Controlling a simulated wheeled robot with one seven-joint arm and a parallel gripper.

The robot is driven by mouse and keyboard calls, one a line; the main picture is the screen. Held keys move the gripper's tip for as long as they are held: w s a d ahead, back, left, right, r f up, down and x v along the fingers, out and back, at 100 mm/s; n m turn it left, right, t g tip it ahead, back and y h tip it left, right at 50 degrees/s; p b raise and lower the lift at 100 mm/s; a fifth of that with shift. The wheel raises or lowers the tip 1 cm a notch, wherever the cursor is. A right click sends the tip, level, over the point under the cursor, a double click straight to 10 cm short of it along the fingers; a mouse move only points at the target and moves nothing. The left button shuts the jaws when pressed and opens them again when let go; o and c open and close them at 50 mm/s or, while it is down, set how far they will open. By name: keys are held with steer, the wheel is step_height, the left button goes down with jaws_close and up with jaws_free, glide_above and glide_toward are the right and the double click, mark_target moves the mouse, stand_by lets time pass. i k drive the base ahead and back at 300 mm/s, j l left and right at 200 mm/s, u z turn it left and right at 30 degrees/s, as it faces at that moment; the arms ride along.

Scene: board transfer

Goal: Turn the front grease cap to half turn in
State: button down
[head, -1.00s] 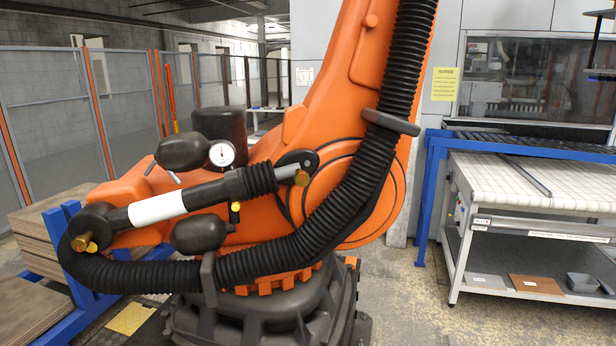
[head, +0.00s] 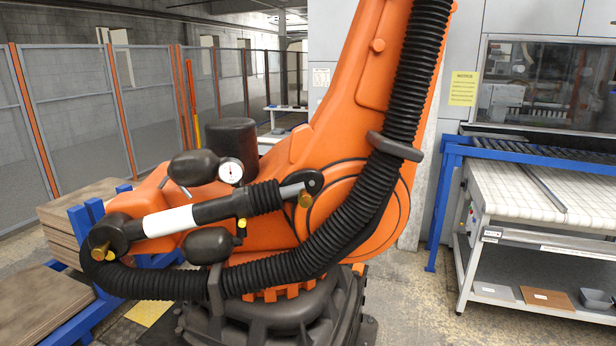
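The large orange robot arm fills the middle, with a black cylinder with a white band (head: 168,222) across its side. A brass cap (head: 100,247) sits at the cylinder's left end, beside a small yellow fitting. Another brass cap (head: 305,200) sits at its right end, by the black rod eye. The frames do not label either as the front grease cap, and their turn marks are too small to read. A round white gauge (head: 231,171) and a small yellow fitting (head: 241,224) are between them. My gripper is not in view.
A thick black ribbed hose (head: 345,235) loops below the cylinder and up the arm. Stacked brown boards (head: 48,300) and blue rails are at left. A white-topped bench (head: 530,195) is at right. Clear floor (head: 410,300) shows between the orange arm and the bench.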

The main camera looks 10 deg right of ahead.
mark_target(305, 200)
steer(key=i+l+u, duration=0.1)
steer(key=u, duration=0.35)
steer(key=i+l+u, duration=0.2)
steer(key=u, duration=0.25)
steer(key=i+l+u, duration=0.1)
steer(key=u, duration=0.35)
steer(key=l, duration=0.1)
